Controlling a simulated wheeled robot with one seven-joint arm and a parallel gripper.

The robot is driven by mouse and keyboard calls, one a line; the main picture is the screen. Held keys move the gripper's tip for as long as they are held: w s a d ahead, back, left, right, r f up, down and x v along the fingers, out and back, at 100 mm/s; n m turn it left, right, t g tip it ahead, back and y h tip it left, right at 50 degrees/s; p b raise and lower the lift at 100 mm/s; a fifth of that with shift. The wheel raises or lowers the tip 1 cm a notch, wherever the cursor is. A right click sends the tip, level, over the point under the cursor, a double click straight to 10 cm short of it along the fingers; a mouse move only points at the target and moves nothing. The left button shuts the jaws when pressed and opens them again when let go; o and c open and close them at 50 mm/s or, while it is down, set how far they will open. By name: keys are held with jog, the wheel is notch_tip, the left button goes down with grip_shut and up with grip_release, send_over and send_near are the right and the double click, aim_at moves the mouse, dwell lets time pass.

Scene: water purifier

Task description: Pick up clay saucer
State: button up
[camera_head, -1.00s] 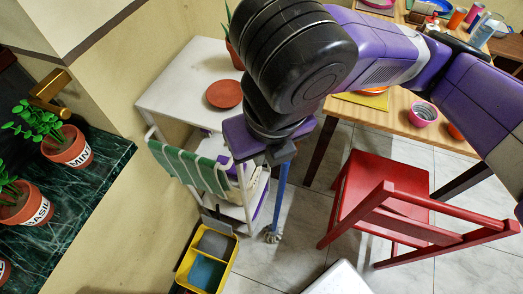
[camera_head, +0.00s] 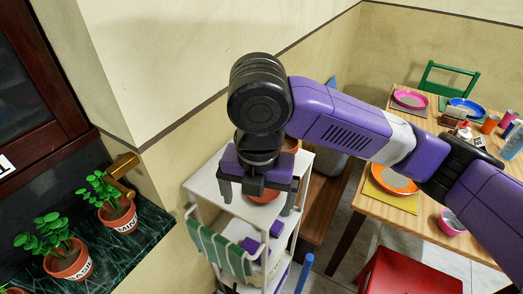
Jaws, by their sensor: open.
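The round terracotta clay saucer (camera_head: 264,197) lies on the white top of a shelf cart (camera_head: 205,183), partly hidden by my gripper. My gripper (camera_head: 257,199) is open and points down in front of the saucer in this view, with one dark finger to each side of it. Nothing shows between the fingers as held. The height of the fingertips over the saucer is hard to tell.
A clay pot (camera_head: 290,145) stands behind my gripper. A green striped towel (camera_head: 215,248) hangs on the cart's side. A set wooden table (camera_head: 405,203) and a red chair (camera_head: 410,274) are at right. Potted herbs (camera_head: 118,214) stand on a dark green counter at left.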

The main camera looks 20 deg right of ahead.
jog(key=w+d+m+g+p, duration=0.1)
jog(key=w+d+m, duration=0.4)
jog(key=w+m, duration=0.4)
jog(key=shift+f+p, duration=0.35)
jog(key=shift+f, duration=0.05)
jog(key=shift+f, duration=0.1)
jog(key=shift+f+p, duration=0.9)
jog(key=shift+f, duration=2.9)
jog(key=shift+c, duration=0.2)
jog(key=c, duration=1.4)
jog(key=shift+o, duration=0.2)
jog(key=shift+s, duration=0.1)
